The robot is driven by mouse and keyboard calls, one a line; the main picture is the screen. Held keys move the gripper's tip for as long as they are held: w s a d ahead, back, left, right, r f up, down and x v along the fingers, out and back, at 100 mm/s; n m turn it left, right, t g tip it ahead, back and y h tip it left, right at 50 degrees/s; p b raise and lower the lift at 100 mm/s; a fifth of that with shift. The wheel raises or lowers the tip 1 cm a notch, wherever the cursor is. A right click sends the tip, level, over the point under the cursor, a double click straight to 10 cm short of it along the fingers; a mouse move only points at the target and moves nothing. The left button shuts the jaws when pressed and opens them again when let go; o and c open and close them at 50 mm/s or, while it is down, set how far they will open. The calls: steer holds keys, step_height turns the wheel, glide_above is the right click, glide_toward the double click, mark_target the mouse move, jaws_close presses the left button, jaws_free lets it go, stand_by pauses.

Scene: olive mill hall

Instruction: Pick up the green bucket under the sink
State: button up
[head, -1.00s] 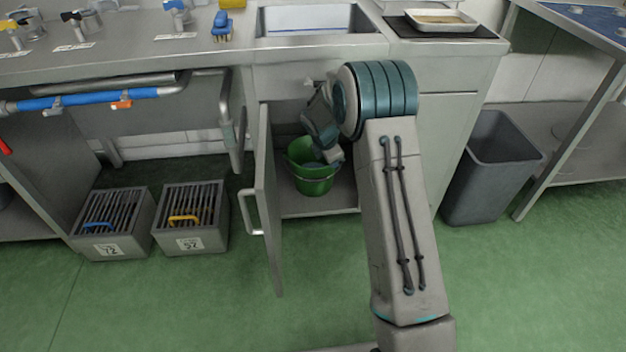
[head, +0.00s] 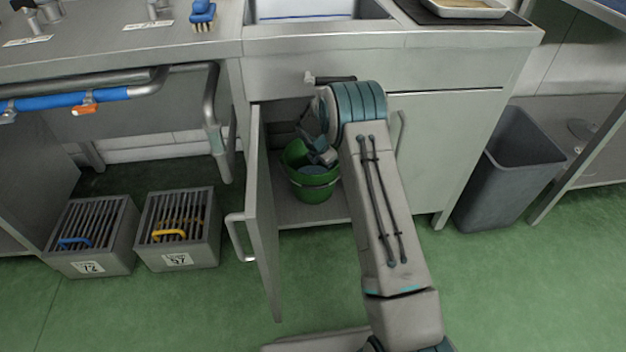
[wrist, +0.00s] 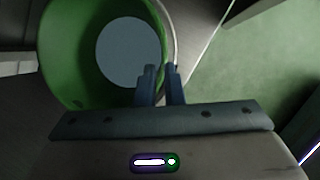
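The green bucket (head: 313,187) stands upright on the floor of the open cabinet under the sink (head: 318,8). In the wrist view, the bucket (wrist: 75,60) is seen from above, with a round grey-blue area inside. My gripper (head: 322,157) is at the bucket's right upper edge, with my arm partly covering that side. In the wrist view, the two fingers of my gripper (wrist: 162,82) are close together with a thin gap, one inside the bucket and one outside. They appear closed on its wall; the exact contact is dark.
The cabinet door (head: 262,215) stands open, close to the left of the bucket. Two grated grey boxes (head: 178,262) are on the floor at left. A grey bin (head: 508,175) stands at right.

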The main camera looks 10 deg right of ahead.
mark_target(329, 175)
steer(key=shift+a+b+x, duration=0.15)
steer(key=shift+b+x, duration=1)
steer(key=shift+x, duration=1.45)
steer(key=shift+a+b+x, duration=0.1)
steer(key=shift+b+x, duration=1)
steer(key=shift+x, duration=1.5)
steer(key=shift+s, duration=0.15)
jaws_close()
steer(key=shift+a, duration=0.1)
steer(key=shift+r, duration=0.15)
steer(key=shift+r, duration=0.1)
